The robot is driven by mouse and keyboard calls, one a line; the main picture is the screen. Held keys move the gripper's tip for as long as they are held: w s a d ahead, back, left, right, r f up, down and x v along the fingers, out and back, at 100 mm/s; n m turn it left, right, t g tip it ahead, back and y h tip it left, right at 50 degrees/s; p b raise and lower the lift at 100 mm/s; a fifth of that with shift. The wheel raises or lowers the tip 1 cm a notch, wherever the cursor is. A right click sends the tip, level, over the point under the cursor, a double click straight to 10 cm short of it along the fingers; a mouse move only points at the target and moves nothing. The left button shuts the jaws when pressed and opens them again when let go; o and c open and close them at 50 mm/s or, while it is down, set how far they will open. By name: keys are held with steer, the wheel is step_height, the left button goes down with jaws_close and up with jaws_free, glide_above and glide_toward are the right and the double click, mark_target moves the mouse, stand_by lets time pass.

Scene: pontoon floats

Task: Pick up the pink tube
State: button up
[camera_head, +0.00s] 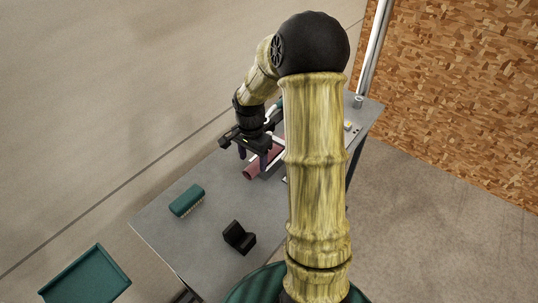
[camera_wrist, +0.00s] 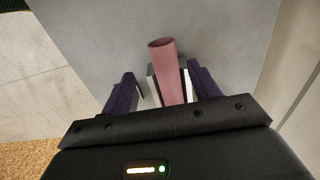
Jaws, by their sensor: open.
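The pink tube (camera_head: 251,172) lies on the grey table, partly hidden by my gripper and arm in the head view. In the wrist view the pink tube (camera_wrist: 167,72) points away from me, its hollow far end visible. A white and grey part shows beside and under it there. My gripper (camera_head: 252,158) is open above the tube, fingers pointing down. In the wrist view its two dark fingers (camera_wrist: 166,86) stand on either side of the tube, with a gap to each side. I cannot tell how far the fingertips are above the table.
On the grey table (camera_head: 215,220) lie a teal brush-like block (camera_head: 187,200) and a black angled block (camera_head: 239,237), both nearer the front left. Small items (camera_head: 348,125) stand at the far right end. A teal tray (camera_head: 86,279) is off the table at lower left.

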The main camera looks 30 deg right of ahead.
mark_target(251, 167)
steer(key=shift+w+a+f+p, duration=0.15)
steer(key=shift+f+p, duration=0.3)
steer(key=shift+f, duration=0.85)
steer(key=shift+w+a+f+p, duration=0.15)
steer(key=shift+f+p, duration=0.3)
steer(key=shift+f, duration=0.8)
steer(key=shift+s, duration=0.1)
steer(key=c, duration=1.2)
steer(key=shift+r, duration=0.15)
